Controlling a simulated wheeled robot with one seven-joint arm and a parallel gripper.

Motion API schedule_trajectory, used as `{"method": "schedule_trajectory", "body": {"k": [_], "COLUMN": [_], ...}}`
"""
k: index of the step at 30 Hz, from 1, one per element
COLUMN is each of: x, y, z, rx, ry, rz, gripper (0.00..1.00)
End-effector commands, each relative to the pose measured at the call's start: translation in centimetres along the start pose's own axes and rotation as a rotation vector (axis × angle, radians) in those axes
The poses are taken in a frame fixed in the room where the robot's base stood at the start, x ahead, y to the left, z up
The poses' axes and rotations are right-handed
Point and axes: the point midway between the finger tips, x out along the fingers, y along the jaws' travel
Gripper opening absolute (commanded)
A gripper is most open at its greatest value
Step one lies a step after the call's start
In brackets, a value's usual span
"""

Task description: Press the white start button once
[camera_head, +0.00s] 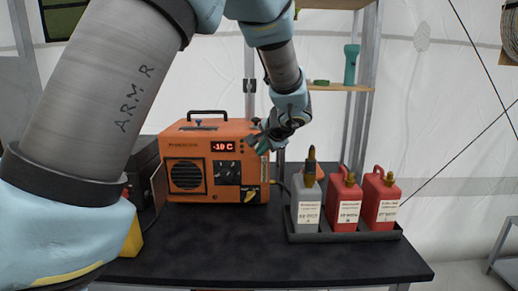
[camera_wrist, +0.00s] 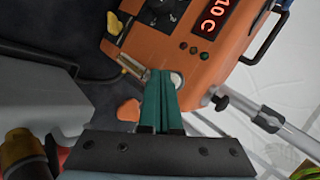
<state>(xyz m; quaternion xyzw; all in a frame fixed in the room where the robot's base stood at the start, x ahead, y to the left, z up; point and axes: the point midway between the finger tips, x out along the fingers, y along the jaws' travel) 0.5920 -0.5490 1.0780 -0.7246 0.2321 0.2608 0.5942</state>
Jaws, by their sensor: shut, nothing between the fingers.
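The orange machine (camera_head: 172,141) stands on the black table, and its lit display (camera_head: 223,146) reads about -10 C. It also shows in the wrist view (camera_wrist: 225,62), turned sideways. A round white button (camera_wrist: 177,79) sits on its panel, partly covered by my fingers. My gripper (camera_wrist: 159,74) is shut and empty, its green fingertips right beside the button in the picture. I cannot tell whether they touch it. In the head view my gripper (camera_head: 258,143) is at the machine's upper right front, and the button is not discernible there.
A tray (camera_head: 345,237) right of the machine holds a grey canister (camera_head: 307,208) and two red canisters (camera_head: 342,200). A shelf (camera_head: 340,88) with a teal torch (camera_head: 351,64) is behind. The table's front (camera_head: 270,262) is clear.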

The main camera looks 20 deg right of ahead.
Motion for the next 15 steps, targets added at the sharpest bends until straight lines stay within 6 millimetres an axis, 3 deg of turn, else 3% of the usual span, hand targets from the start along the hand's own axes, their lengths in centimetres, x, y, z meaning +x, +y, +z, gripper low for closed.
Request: {"method": "schedule_trajectory", "body": {"k": [15], "x": [0.58], "y": [-0.45], "z": [-0.44], "rx": [0.000], "ry": [0.000], "rz": [0.000], "gripper": [0.00]}}
